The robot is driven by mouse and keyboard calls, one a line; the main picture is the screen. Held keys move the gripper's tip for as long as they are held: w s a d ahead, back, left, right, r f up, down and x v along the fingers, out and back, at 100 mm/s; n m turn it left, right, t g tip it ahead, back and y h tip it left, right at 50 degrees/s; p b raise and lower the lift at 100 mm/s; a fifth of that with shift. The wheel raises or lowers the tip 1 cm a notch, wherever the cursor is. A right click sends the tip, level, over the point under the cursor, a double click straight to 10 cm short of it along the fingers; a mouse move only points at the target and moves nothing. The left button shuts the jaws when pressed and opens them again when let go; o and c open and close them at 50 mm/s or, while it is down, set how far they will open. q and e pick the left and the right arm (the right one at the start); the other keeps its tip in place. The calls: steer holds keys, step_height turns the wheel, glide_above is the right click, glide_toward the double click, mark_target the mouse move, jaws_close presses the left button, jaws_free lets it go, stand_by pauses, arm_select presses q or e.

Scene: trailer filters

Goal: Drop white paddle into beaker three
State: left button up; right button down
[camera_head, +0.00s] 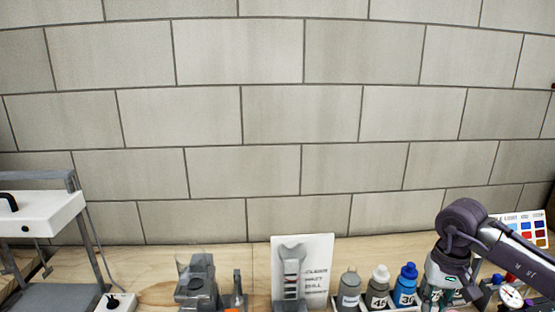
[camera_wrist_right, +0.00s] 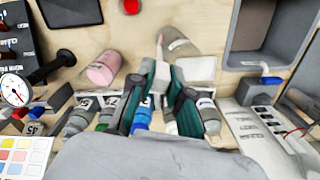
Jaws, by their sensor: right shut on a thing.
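My right gripper (camera_head: 441,296) hangs at the lower right of the head view, beside the bottle row; its fingertips are hard to make out there. In the right wrist view its dark green fingers (camera_wrist_right: 162,74) are closed around a narrow pale piece (camera_wrist_right: 159,47), which looks like the white paddle. The piece points away from the fingertips, and its far end overlaps a beige, see-through cylinder (camera_wrist_right: 183,42), possibly a beaker. I cannot tell whether they touch. No beaker number is readable. My left gripper is in neither view.
A grey bottle (camera_head: 349,290), a bottle marked 45 (camera_head: 379,288) and a blue bottle (camera_head: 405,286) stand close to the right gripper. A white sign board (camera_head: 318,262) stands left of them. The wrist view shows a pink cylinder (camera_wrist_right: 103,69) and a grey bin (camera_wrist_right: 232,36).

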steer(key=c, duration=1)
jaws_free()
step_height(320, 180, up, 12)
steer(key=shift+a, duration=0.1)
